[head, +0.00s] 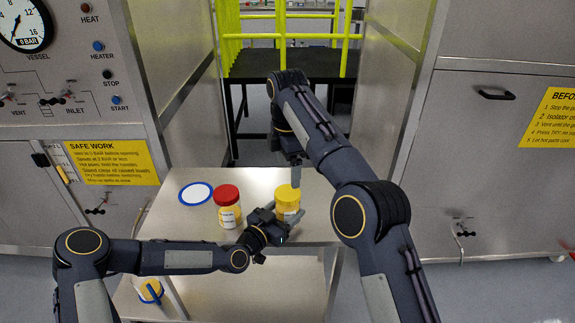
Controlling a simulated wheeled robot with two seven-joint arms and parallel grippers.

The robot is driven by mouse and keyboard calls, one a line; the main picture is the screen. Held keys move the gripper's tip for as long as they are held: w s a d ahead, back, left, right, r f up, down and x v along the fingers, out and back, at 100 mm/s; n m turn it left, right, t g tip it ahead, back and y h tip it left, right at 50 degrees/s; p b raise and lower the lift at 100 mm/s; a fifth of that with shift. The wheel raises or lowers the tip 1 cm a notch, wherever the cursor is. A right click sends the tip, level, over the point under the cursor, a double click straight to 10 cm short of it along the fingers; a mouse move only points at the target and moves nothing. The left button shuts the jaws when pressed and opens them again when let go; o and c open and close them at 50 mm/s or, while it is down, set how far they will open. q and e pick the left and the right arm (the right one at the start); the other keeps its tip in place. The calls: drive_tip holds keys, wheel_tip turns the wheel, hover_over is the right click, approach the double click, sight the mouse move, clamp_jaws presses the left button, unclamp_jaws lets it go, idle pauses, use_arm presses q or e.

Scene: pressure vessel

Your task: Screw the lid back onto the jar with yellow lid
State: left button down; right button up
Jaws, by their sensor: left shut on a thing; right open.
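The jar with the yellow lid (287,212) stands on the metal table. Its yellow lid (288,192) sits on top of it; I cannot tell how tightly. My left gripper (284,228) is low at the front of this jar and shut on its body. My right gripper (296,175) points down from above, open, with its fingers at the lid. The fingers overlap the lid in the picture, and I cannot tell whether they touch it.
A jar with a red lid (228,208) stands close on the left. A blue-rimmed white disc (196,193) lies on the metal table (170,222). A yellow and blue item (150,291) is on the lower level. The table's right side is clear. Steel cabinets flank both sides.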

sight(288, 192)
drive_tip(key=shift+f, duration=0.1)
idle(0.3)
drive_tip(key=shift+f, duration=3.9)
